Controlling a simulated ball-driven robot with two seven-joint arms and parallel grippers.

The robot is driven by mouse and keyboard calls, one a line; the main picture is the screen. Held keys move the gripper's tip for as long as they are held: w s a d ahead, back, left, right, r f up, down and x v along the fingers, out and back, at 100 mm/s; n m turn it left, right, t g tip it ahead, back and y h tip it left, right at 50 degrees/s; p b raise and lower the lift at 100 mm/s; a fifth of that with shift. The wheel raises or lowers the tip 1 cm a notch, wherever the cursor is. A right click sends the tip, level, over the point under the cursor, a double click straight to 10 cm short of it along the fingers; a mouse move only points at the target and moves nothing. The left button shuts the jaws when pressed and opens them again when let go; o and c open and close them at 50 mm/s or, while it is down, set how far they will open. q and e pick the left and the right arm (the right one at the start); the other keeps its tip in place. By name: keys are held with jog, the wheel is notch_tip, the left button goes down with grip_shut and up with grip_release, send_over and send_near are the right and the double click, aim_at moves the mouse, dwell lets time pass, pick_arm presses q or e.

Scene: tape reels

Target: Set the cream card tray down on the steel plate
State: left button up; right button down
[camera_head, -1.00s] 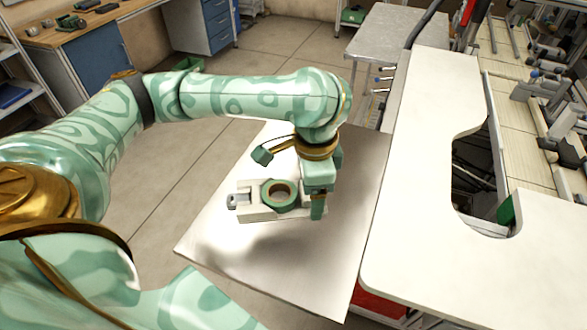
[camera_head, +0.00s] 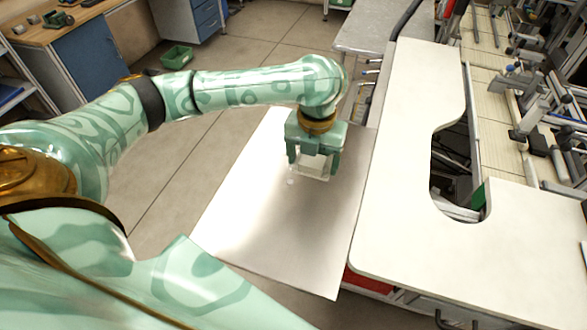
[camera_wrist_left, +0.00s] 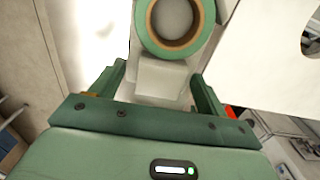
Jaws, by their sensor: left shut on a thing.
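The cream card tray (camera_head: 313,171) is under my left gripper (camera_head: 312,163), over the bright steel plate (camera_head: 268,240). The gripper is shut on the tray, one finger on each side. The gripper hides much of the tray in the head view; I cannot tell whether the tray touches the plate. In the left wrist view the pale tray (camera_wrist_left: 162,80) sits between the fingers, with a green tape reel (camera_wrist_left: 149,38) with a brown core on it. My right gripper is not in view.
A cream worktop (camera_head: 400,215) with a rounded cut-out stands right of the plate. A grey table (camera_head: 375,30) is behind. A green bin (camera_head: 177,57) stands on the floor at the back left. The near and left parts of the plate are clear.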

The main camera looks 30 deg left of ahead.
pick_arm(q)
jog(key=w+a+f+b, duration=0.2)
jog(key=a+f, duration=0.1)
jog(key=w+a+f+b, duration=0.1)
jog(key=w+a+f, duration=0.1)
jog(key=a+f, duration=0.1)
jog(key=w+a+f+b, duration=0.2)
jog(key=a+f, duration=0.1)
jog(key=a, duration=0.1)
jog(key=shift+w+a+b, duration=0.3)
jog(key=shift+w+a, duration=0.1)
jog(key=shift+w+a+f, duration=0.1)
jog(key=shift+a+f, duration=0.1)
jog(key=shift+f, duration=0.1)
notch_tip(320, 180, down, 4)
jog(key=shift+a+r+b, duration=0.15)
jog(key=shift+r+b, duration=0.1)
jog(key=shift+b, duration=0.65)
jog(key=shift+w+r, duration=0.1)
jog(key=shift+r, duration=0.05)
jog(key=o, duration=1.1)
